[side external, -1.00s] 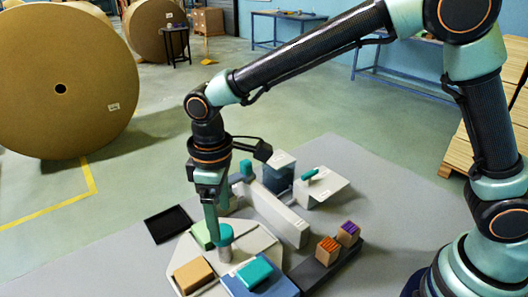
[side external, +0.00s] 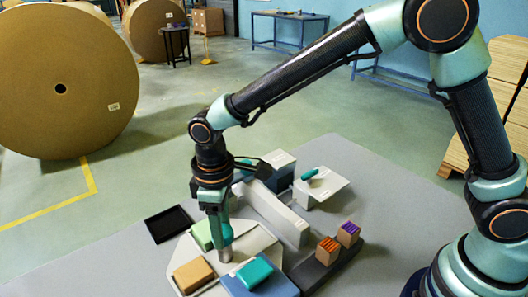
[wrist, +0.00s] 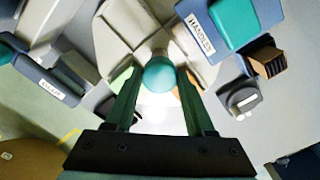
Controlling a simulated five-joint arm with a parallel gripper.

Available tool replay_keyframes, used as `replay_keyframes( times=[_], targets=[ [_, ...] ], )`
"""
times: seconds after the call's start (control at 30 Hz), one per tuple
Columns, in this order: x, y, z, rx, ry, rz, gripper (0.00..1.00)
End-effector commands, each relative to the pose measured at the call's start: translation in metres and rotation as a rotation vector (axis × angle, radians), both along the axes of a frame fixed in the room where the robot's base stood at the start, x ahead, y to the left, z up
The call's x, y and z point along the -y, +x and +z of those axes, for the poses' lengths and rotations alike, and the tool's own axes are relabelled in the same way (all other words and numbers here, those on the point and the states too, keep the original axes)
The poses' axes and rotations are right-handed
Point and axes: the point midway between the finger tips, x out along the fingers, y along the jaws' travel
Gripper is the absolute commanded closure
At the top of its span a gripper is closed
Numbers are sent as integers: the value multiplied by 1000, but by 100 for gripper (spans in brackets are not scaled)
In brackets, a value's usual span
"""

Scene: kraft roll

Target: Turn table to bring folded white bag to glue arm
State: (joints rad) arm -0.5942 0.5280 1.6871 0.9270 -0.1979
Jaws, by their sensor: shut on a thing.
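The light grey turntable (side external: 255,243) stands on the grey work surface. A round teal knob (wrist: 159,76) rises from its middle on a pale post. My gripper (side external: 223,228) is shut on this knob, one finger on each side in the wrist view (wrist: 159,92). A green block (side external: 202,234) lies on the turntable left of the knob, and a tan block (side external: 193,275) lies at its front. I cannot make out the folded white bag for certain; a very bright patch between my fingers hides detail. A blue unit with a label (wrist: 57,91), hard to read, shows at left in the wrist view.
A blue station with a teal block (side external: 256,271), labelled HANDLES in the wrist view, stands close at front right. A long pale wall (side external: 280,215) runs behind the turntable. A black tray (side external: 168,224) lies at left. Orange and purple-topped boxes (side external: 328,250) stand at right.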

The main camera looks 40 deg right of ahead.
Motion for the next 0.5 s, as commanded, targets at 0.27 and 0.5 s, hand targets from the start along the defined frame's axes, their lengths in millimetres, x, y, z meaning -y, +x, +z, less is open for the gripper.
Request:
replay_keyframes(
  times=[0.27,0.5],
  targets=[
    [0,0,1,1,1,16,100],
    [0,0,1,1,1,85,100]
  ],
)
